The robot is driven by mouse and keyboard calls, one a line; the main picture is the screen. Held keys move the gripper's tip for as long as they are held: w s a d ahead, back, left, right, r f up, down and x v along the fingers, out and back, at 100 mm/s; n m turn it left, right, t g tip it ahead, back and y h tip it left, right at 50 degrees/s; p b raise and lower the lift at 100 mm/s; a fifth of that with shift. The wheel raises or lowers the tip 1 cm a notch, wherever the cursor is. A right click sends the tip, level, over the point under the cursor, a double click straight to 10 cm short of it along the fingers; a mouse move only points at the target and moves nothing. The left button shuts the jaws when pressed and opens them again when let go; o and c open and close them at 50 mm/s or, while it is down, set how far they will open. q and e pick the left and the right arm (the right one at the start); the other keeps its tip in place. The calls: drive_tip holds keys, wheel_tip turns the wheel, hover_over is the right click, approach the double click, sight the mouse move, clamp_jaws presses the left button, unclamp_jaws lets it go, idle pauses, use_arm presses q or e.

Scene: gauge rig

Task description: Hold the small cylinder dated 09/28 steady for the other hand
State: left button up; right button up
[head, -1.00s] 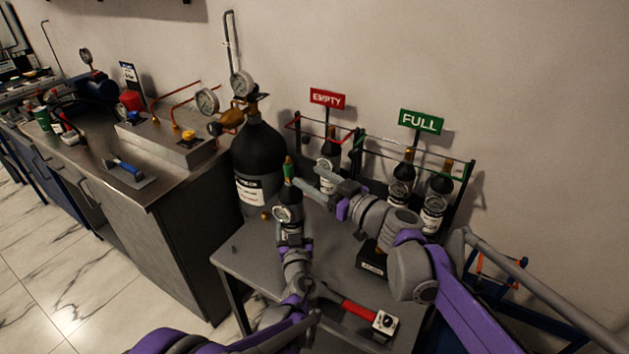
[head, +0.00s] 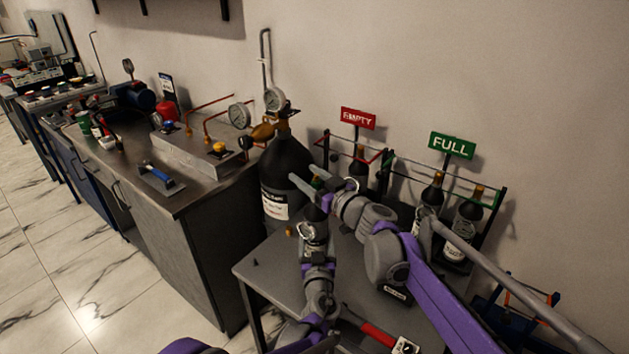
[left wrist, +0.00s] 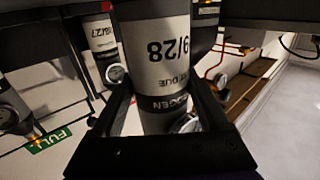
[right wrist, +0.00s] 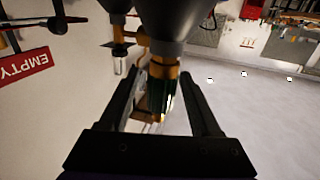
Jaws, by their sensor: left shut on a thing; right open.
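The small cylinder dated 09/28 (left wrist: 165,55) is dark with a grey label; the left wrist view shows "9/28" upside down. My left gripper (left wrist: 163,95) is shut on its body. In the head view, my left gripper (head: 314,240) holds the cylinder (head: 313,213) roughly upright above the grey table. Its green top (head: 316,182) is partly hidden by my right gripper (head: 308,177). In the right wrist view, the green and brass top (right wrist: 166,95) lies between the open fingers of my right gripper (right wrist: 160,78). I cannot tell whether they touch it.
A large black cylinder (head: 283,175) with gauges stands close behind. The rack carries an EMPTY sign (head: 358,118) and a FULL sign (head: 451,145), with small cylinders under them. A red-handled tool (head: 378,335) lies on the grey table (head: 262,268). A steel bench (head: 190,195) stands left.

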drive_tip(key=shift+c, duration=0.3)
clamp_jaws()
idle(0.4)
